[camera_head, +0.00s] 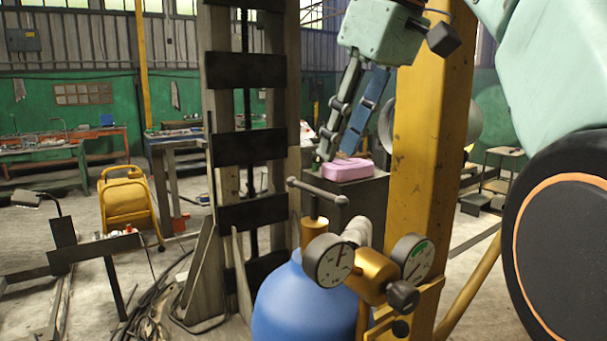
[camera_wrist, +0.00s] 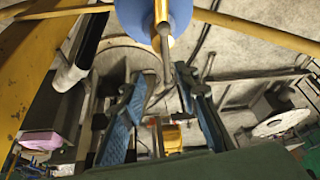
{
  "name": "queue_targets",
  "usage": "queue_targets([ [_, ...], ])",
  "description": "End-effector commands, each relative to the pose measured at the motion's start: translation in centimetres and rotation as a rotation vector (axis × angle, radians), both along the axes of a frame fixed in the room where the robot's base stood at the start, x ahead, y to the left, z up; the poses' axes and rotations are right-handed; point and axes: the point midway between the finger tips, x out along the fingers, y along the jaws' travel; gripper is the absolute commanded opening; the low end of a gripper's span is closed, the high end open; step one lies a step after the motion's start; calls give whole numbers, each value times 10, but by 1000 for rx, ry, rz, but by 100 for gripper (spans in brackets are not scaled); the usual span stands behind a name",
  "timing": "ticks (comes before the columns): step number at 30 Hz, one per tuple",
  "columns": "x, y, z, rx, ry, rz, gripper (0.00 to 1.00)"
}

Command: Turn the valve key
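The valve key (camera_head: 317,192) is a dark grey T-shaped handle standing on a brass valve stem above a blue gas cylinder (camera_head: 295,302). In the wrist view the key (camera_wrist: 166,62) shows beyond and roughly between the fingertips, below the blue cylinder (camera_wrist: 180,18). My gripper (camera_head: 327,150) hangs above the key's crossbar, pointing down, with a visible gap to it. In the wrist view my gripper (camera_wrist: 160,82) has its two blue-padded fingers spread apart with nothing held between them.
Two round gauges (camera_head: 328,260) (camera_head: 411,257) and a brass regulator (camera_head: 371,273) sit beside the key. A yellow post (camera_head: 428,150) stands close on the right, a dark ladder-like column (camera_head: 248,148) on the left. A pink box (camera_head: 347,169) lies on a grey cabinet behind.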

Motion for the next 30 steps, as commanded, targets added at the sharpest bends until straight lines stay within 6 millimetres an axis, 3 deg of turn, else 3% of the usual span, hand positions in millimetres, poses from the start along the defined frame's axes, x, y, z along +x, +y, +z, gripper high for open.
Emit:
queue_targets([
  [5, -5, 7, -1, -13, 3, 43, 29],
  [21, 16, 32, -81, -11, 4, 42, 29],
  [30, 21, 37, -96, -11, 2, 40, 29],
])
